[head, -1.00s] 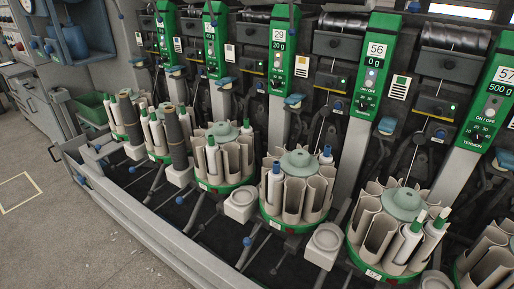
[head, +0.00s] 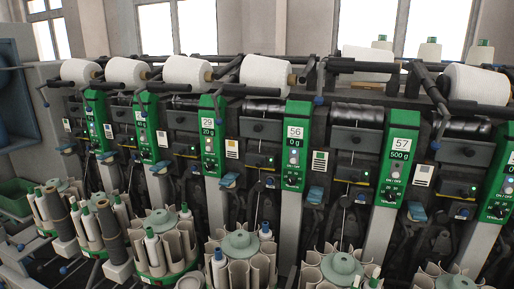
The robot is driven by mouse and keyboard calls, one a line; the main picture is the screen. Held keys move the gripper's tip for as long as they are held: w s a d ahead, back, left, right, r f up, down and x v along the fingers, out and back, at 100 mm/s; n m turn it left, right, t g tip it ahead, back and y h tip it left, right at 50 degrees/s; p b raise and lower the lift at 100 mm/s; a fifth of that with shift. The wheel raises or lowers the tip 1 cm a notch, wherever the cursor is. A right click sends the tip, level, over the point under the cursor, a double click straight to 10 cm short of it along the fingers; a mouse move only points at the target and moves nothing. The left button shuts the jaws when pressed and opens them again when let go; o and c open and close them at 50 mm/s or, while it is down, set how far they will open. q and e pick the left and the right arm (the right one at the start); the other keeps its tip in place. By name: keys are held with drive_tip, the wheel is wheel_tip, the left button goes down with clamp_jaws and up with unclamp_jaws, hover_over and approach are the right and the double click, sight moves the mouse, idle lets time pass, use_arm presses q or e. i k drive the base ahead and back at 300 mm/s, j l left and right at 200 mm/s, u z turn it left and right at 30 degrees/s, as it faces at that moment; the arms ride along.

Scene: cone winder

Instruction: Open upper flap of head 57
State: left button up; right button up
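Head 57 carries a green control panel (head: 396,172), right of centre in the head view, with a "57" label and a "500 g" display. Dark grey plates sit under the drums on both sides of it, one to the left (head: 355,140) and one to the right (head: 456,150). I cannot tell which of these is the upper flap of head 57; both look closed. Neither of my grippers shows in the head view.
The green panel of head 56 (head: 294,145) stands to the left. White yarn cones (head: 268,72) and dark bars run along the top. Round bobbin magazines (head: 240,245) stick out below the heads. A blue unit (head: 15,90) is at far left.

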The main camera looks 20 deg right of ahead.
sight(367, 140)
drive_tip(key=z, duration=1.25)
